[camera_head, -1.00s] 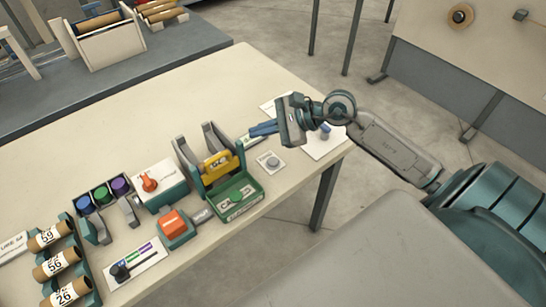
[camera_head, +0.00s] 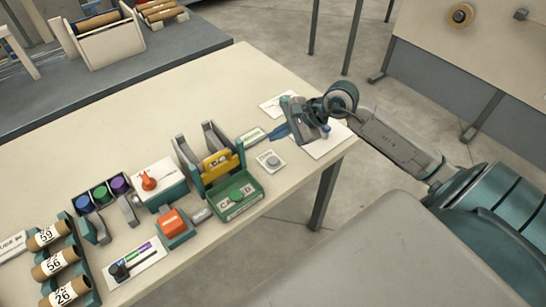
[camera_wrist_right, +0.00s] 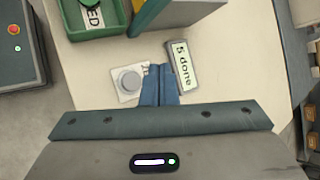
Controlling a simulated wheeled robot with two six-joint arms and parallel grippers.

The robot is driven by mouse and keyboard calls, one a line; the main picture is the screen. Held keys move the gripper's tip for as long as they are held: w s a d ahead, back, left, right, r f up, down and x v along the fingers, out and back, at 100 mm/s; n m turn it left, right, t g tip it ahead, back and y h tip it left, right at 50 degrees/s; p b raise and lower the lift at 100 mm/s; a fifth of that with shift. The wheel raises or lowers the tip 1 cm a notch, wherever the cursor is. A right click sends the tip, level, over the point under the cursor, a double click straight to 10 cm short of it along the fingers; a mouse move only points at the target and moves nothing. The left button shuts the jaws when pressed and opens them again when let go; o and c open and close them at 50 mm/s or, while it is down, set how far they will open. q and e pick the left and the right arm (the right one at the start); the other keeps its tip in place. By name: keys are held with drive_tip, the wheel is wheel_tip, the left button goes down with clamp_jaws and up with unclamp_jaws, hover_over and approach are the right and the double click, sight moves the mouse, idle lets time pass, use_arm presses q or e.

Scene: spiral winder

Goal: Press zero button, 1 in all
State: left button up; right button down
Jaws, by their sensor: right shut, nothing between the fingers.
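A round grey button on a small white plate (camera_head: 271,160) sits near the table's front edge, right of a green tray. It also shows in the right wrist view (camera_wrist_right: 129,81), just left of my fingertips. Its lettering is partly hidden and I cannot read it. My right gripper (camera_head: 275,136) is shut and empty, its blue fingers above the table just behind the button in the head view. In the wrist view the closed fingers (camera_wrist_right: 159,72) hang beside the button plate, apparently not pressing it. My left gripper is not in view.
A sign reading "5 done" (camera_wrist_right: 183,65) lies right of my fingers. The green tray (camera_head: 238,209) and a grey holder with a yellow part (camera_head: 217,164) stand left of the button. An orange button (camera_head: 174,223) and numbered rolls (camera_head: 56,264) are further left. The table's back is clear.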

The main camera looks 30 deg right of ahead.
drive_tip(key=b, duration=0.3)
hover_over(277, 160)
wheel_tip(277, 160, down, 6)
drive_tip(key=shift+r, duration=0.15)
drive_tip(key=shift+f+b, duration=0.45)
drive_tip(key=shift+f, duration=0.1)
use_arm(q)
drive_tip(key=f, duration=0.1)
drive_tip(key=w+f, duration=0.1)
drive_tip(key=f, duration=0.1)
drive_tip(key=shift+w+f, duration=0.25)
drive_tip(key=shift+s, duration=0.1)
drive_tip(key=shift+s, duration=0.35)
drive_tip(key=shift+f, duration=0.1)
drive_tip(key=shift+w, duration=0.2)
